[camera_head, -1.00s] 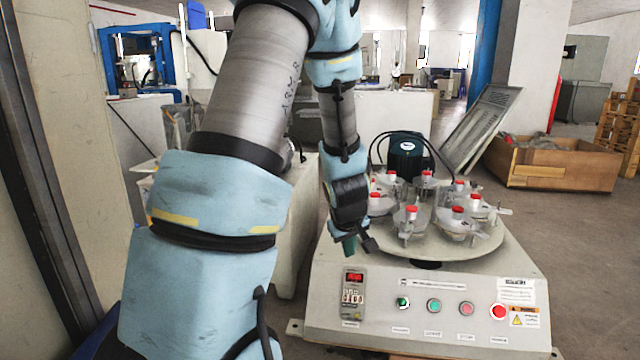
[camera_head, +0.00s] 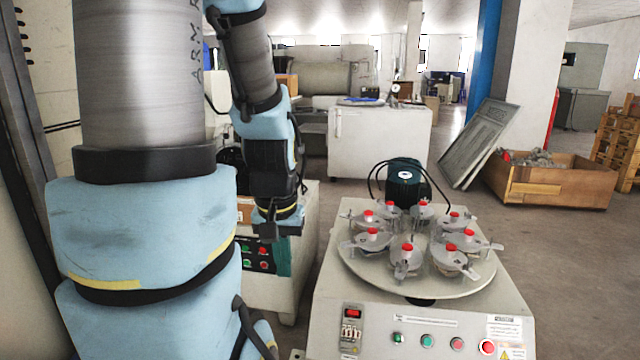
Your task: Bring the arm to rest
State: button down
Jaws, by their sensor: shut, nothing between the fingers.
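My arm fills the left side of the head view, with pale blue joints and grey links, bent over with its end hanging down. My gripper (camera_head: 268,236) is small and dark at the bottom of the arm, left of the testing machine (camera_head: 460,322). It appears shut and empty, in front of a cabinet with a green button panel (camera_head: 283,258). The finger detail is small and partly lost against the dark panel. The machine's round plate (camera_head: 375,285) carries several clear discs with red caps, apart from my gripper.
A dark green motor (camera_head: 404,180) stands behind the plate. A white cabinet (camera_head: 380,150) is farther back. A wooden crate (camera_head: 555,188) and a leaning grey panel (camera_head: 478,143) are at the right. Grey floor (camera_head: 570,270) is clear at the right.

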notch_tip(320, 180, up, 28)
jog(key=p, duration=2.5)
jog(key=shift+f, duration=0.15)
jog(key=shift+d, duration=0.1)
